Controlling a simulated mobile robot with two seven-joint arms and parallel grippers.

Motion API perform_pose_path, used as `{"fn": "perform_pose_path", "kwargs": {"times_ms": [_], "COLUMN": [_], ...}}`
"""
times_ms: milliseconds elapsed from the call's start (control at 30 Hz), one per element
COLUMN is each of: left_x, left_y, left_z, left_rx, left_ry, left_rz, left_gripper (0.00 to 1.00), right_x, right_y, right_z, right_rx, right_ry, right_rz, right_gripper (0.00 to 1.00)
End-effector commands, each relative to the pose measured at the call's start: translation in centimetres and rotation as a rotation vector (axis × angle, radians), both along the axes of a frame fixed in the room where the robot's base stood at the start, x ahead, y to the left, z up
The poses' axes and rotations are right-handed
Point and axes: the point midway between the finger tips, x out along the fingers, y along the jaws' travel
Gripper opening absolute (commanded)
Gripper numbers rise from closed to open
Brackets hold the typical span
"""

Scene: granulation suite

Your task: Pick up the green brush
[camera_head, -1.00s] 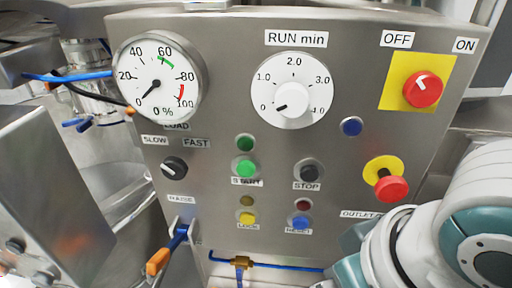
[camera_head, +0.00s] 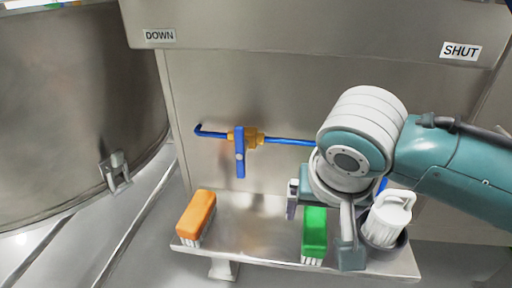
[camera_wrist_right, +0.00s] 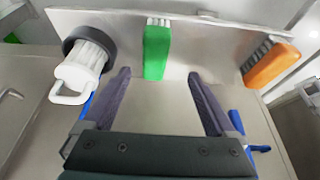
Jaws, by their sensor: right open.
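The green brush (camera_head: 315,230) lies on a shallow steel shelf (camera_head: 262,238), its white bristles showing at the front end. In the right wrist view the green brush (camera_wrist_right: 157,52) lies ahead, between the lines of the two fingers. My right gripper (camera_head: 322,220) is open, with one dark finger on each side of the brush in the head view. In the right wrist view the gripper (camera_wrist_right: 159,75) is empty between its fingers. Whether a finger touches the brush I cannot tell. My left gripper is not in view.
An orange brush (camera_head: 196,217) lies at the shelf's left end. A blue-handled valve (camera_head: 240,155) is on the wall behind. The shelf's middle is clear.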

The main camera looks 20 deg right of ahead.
Motion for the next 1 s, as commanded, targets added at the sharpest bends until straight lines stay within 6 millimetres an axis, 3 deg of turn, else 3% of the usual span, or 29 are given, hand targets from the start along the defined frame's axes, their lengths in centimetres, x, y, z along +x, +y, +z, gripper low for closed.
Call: {"fn": "perform_pose_path", "kwargs": {"times_ms": [33,533,800,1000], "left_x": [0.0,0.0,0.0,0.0], "left_y": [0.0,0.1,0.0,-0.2], "left_z": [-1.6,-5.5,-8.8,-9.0], "left_rx": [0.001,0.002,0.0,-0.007], "left_ry": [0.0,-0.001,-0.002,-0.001], "left_rz": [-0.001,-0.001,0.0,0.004], "left_gripper": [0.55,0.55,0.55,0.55], "right_x": [0.3,2.1,3.2,3.5], "right_y": [-0.3,-1.8,-3.0,-3.1], "right_z": [-1.5,-6.7,-10.5,-10.8], "right_rx": [-0.003,-0.007,-0.008,-0.005], "right_ry": [-0.004,-0.006,-0.007,-0.008], "right_rz": [-0.012,-0.03,-0.03,-0.029], "right_gripper": [0.91,0.91,0.91,0.91]}}
